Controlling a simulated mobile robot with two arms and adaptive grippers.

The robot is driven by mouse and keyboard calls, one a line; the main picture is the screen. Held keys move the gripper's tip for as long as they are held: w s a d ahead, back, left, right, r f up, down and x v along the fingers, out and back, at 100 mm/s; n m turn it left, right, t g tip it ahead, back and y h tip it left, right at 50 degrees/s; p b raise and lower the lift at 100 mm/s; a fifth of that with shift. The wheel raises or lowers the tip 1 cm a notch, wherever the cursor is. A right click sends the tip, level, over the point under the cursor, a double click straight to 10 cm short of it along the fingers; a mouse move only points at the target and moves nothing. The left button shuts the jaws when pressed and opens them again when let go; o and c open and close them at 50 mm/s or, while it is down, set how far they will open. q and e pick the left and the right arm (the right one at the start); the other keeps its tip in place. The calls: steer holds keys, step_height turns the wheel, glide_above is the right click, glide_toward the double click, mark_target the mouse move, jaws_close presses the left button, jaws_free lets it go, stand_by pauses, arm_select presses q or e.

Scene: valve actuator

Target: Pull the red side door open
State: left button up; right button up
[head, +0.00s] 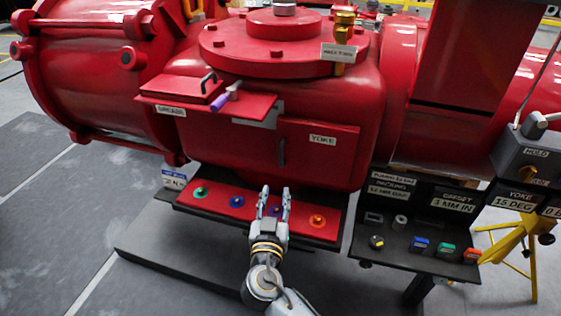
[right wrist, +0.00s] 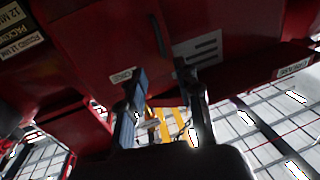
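The red side door (head: 318,162) is a flat panel on the side of the red valve body, with a white YOKE label on it. It looks shut. Its dark vertical handle (head: 281,152) is near the left edge. My right gripper (head: 275,193) is open and empty, below the handle and over the red strip, fingers pointing up toward the door. In the right wrist view the handle (right wrist: 158,36) is beyond the two spread fingers (right wrist: 163,88), with a gap between. My left gripper is not in view.
A red shelf (head: 255,105) with a purple-ended tool (head: 222,101) juts out at the upper left of the door. A red strip (head: 225,204) with several coloured round pieces lies below. A black control panel (head: 408,243) with knobs stands to the right.

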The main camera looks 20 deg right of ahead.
mark_target(281, 157)
steer(key=p+x, duration=0.3)
steer(key=x, duration=1)
steer(key=shift+w+d, duration=0.15)
steer(key=shift+w, duration=0.2)
jaws_close()
